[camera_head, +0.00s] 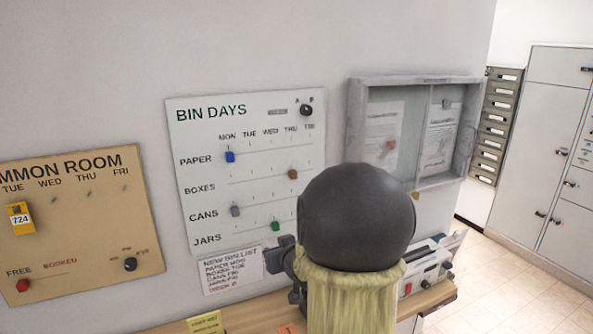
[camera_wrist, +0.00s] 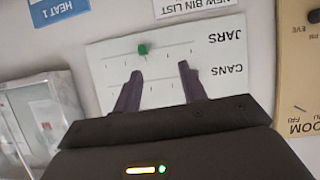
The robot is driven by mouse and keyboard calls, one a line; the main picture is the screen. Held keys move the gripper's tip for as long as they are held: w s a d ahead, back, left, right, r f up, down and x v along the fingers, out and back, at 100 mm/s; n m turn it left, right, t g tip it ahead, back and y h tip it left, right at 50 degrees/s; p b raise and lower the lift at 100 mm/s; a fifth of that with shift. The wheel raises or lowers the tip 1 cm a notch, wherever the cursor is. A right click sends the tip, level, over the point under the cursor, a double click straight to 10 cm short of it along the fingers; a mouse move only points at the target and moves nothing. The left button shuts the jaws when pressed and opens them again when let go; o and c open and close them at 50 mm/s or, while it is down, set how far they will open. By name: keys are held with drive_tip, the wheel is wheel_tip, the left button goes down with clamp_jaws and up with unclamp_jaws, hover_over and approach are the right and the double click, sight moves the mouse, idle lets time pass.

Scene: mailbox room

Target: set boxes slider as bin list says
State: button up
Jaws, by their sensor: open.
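The white bin days board (camera_head: 205,133) hangs on the wall with rows for paper, boxes, cans and jars. The brown boxes slider (camera_head: 293,174) sits under THU. The blue paper slider (camera_head: 230,157) and grey cans slider (camera_head: 235,211) are under MON. The green jars slider (camera_head: 276,226) is near WED. The bin list (camera_head: 232,271) below is small; its boxes line seems to read TUE. The boxes row is hidden there.
A tan common room board (camera_head: 75,220) hangs at left. A grey framed glass notice case (camera_head: 354,125) juts from the wall at right. A dark knob (camera_head: 306,109) is at the board's top right. A wooden shelf (camera_head: 432,298) runs below. My arm covers the board's lower right.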

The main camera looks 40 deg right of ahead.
sight(294, 175)
drive_tip(key=s+d+r+t+p, duration=0.2)
drive_tip(key=d+r+t, duration=0.3)
drive_tip(key=d+r, duration=0.5)
drive_tip(key=shift+s+d+r, duration=0.4)
drive_tip(key=shift+s+d, duration=0.3)
drive_tip(key=shift+d, duration=0.15)
drive_tip(key=p+x, duration=0.7)
drive_tip(key=x, duration=0.9)
drive_tip(key=shift+d+r+p, duration=0.2)
drive_tip(key=shift+d+p, duration=0.05)
drive_tip(key=shift+p, duration=0.1)
drive_tip(key=shift+w+d+f, duration=0.1)
drive_tip(key=shift+w+d, duration=0.1)
drive_tip(key=shift+w, duration=0.45)
drive_tip(key=shift+h, duration=0.4)
clamp_jaws()
